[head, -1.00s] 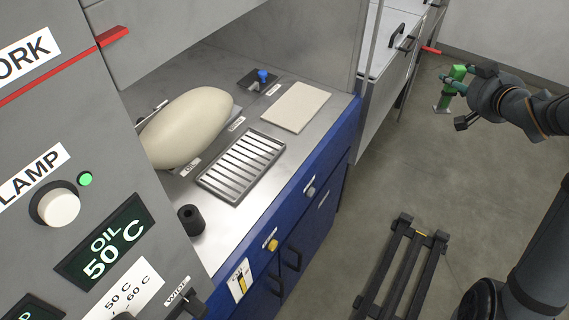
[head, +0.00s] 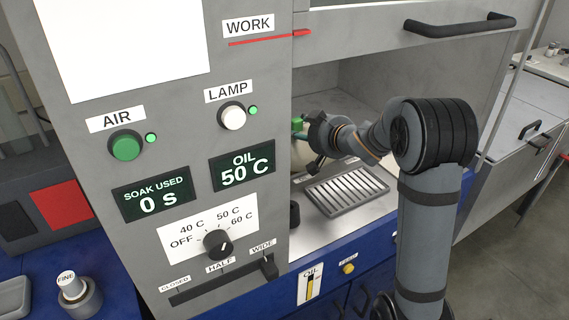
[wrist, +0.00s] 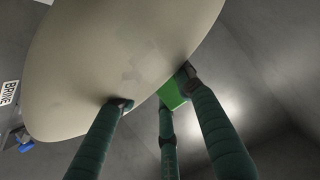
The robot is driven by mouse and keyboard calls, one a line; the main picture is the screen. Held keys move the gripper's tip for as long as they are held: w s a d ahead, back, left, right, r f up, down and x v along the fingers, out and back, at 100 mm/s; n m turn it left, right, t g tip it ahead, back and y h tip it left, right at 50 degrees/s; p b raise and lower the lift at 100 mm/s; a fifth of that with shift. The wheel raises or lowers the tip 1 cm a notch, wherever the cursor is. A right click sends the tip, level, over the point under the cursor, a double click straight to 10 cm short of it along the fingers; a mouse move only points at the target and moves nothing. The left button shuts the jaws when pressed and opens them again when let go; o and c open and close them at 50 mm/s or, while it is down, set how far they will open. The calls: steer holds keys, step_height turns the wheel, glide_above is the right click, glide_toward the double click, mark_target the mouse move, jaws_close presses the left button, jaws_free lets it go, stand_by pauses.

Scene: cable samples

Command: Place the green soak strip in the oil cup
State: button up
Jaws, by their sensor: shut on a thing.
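The green soak strip (wrist: 172,95) is held between the fingertips of my gripper (wrist: 158,92) in the wrist view. In the head view a bit of the green strip (head: 297,124) shows at the left end of my gripper (head: 305,131), inside the work bay. A large beige rounded body (wrist: 120,60) fills much of the wrist view, close to the fingertips. Whether they touch it I cannot tell. I cannot make out the oil cup; the panel edge and my arm hide part of the bay.
A slotted metal rack (head: 347,188) lies on the bay floor beneath my arm. A dark cylinder (head: 294,213) stands at the bay's front left, beside the control panel (head: 215,110). The panel reads oil 50 C and soak used 0 s. A raised sash with a handle (head: 460,23) is above.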

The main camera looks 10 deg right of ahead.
mark_target(296, 154)
steer(key=shift+a+f, duration=0.35)
steer(key=shift+f, duration=0.5)
steer(key=shift+f+b, duration=1.1)
steer(key=shift+f, duration=1.45)
steer(key=shift+f+b, duration=0.6)
steer(key=shift+b, duration=0.05)
steer(key=o, duration=1.2)
